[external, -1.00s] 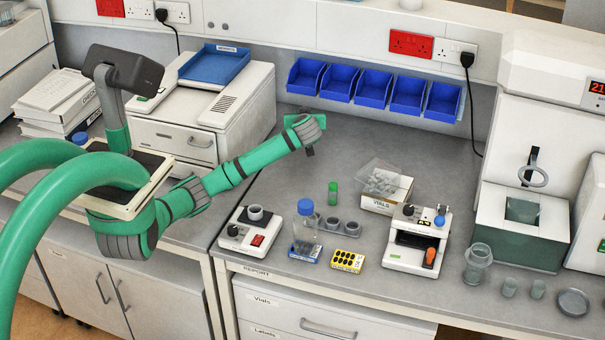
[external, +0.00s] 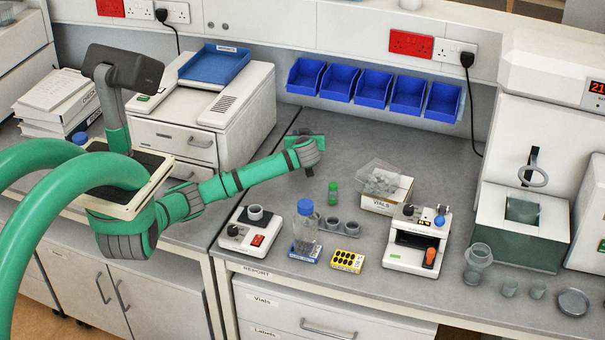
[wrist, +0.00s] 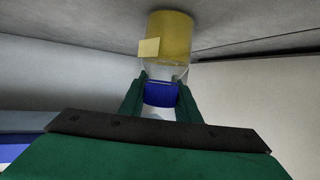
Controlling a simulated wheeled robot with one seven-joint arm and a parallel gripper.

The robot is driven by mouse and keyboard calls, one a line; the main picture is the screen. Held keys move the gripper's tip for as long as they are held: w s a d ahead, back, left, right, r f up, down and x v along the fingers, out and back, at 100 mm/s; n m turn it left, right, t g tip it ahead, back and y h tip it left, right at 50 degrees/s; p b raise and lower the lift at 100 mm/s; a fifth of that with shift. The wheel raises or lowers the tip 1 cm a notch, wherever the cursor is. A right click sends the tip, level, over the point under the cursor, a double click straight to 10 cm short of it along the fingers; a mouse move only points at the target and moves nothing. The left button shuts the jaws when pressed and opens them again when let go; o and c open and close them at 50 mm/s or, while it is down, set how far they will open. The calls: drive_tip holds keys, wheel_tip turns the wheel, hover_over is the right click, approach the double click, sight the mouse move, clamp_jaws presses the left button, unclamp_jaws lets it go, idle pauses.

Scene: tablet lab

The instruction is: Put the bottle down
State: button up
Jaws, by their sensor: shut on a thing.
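In the wrist view my gripper (wrist: 160,88) is shut on a bottle (wrist: 171,36), with a finger on each side of its blue cap. The bottle has a clear neck, a yellow lower body and a pale label, and its base points away from me toward a grey surface. I cannot tell whether the base touches that surface. In the external view my gripper (external: 310,165) is low over the bench, left of the small green-capped vial (external: 333,193). The held bottle is hidden there behind my arm.
Another blue-capped bottle (external: 306,228) stands at the bench front, beside a white device with a red switch (external: 252,230) and a yellow rack (external: 346,261). A vials box (external: 385,195) is to the right. Blue bins (external: 371,86) line the wall. The bench behind my gripper is clear.

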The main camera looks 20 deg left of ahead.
drive_tip(key=o, duration=1.2)
drive_tip(key=shift+r, duration=0.1)
drive_tip(key=v, duration=0.5)
drive_tip(key=shift+s+d+r, duration=0.15)
drive_tip(key=shift+r, duration=0.05)
wheel_tip(320, 180, up, 7)
drive_tip(key=shift+f, duration=0.2)
